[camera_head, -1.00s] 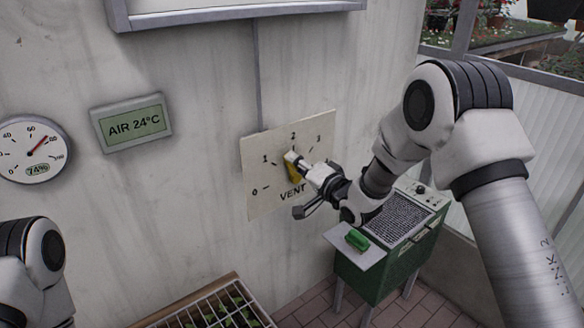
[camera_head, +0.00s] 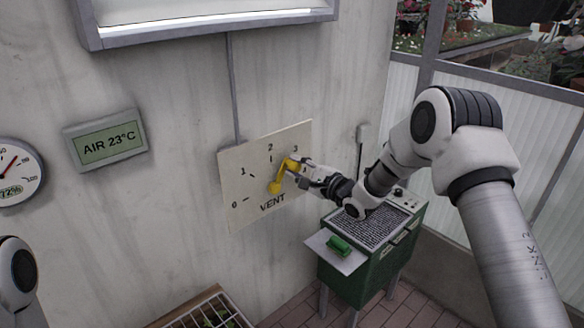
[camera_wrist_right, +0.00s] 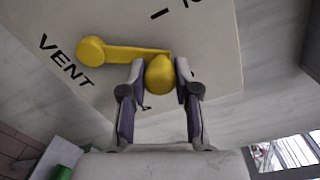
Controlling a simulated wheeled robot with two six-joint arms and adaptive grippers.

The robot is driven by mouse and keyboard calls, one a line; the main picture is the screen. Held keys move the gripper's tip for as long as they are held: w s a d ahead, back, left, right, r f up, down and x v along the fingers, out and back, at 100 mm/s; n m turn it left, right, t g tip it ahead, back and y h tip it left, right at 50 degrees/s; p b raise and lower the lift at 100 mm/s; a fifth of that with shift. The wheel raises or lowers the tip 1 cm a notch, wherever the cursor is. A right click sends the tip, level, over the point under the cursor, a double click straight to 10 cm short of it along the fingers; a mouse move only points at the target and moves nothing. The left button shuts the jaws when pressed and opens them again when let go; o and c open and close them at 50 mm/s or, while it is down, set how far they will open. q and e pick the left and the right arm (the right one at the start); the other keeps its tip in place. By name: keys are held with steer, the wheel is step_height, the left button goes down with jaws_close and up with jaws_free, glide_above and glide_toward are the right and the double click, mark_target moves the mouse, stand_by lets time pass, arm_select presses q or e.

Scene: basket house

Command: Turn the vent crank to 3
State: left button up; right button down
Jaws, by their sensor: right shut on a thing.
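The yellow vent crank (camera_head: 281,179) is mounted on a cream dial plate (camera_head: 240,205) marked 0 to 3 on the wall. Its arm points up and right from the hub, toward the 3 side. My right gripper (camera_head: 290,166) is shut on the crank's knob. In the right wrist view the gripper (camera_wrist_right: 160,78) has a finger on each side of the rounded yellow knob (camera_wrist_right: 160,76). The gripper hides the mark by the 3, so exact alignment cannot be told. My left gripper is out of view; only part of that arm shows at lower left.
A grey display (camera_head: 107,140) reads AIR 23°C, left of the plate, with a round gauge (camera_head: 14,172) beyond it. A green heater-like box (camera_head: 365,265) stands below my right arm.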

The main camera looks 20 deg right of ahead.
steer(key=shift+w+d+f+m, duration=0.2)
steer(key=shift+d+m, duration=0.15)
steer(key=shift+m, duration=0.25)
steer(key=shift+w+d+f+m, duration=0.1)
steer(key=shift+d+f+m, duration=0.15)
steer(key=shift+m, duration=0.35)
steer(key=c, duration=0.8)
jaws_free()
steer(key=shift+w+f, duration=0.1)
steer(key=shift+w, duration=0.05)
steer(key=v, duration=1.2)
steer(key=shift+f, duration=0.15)
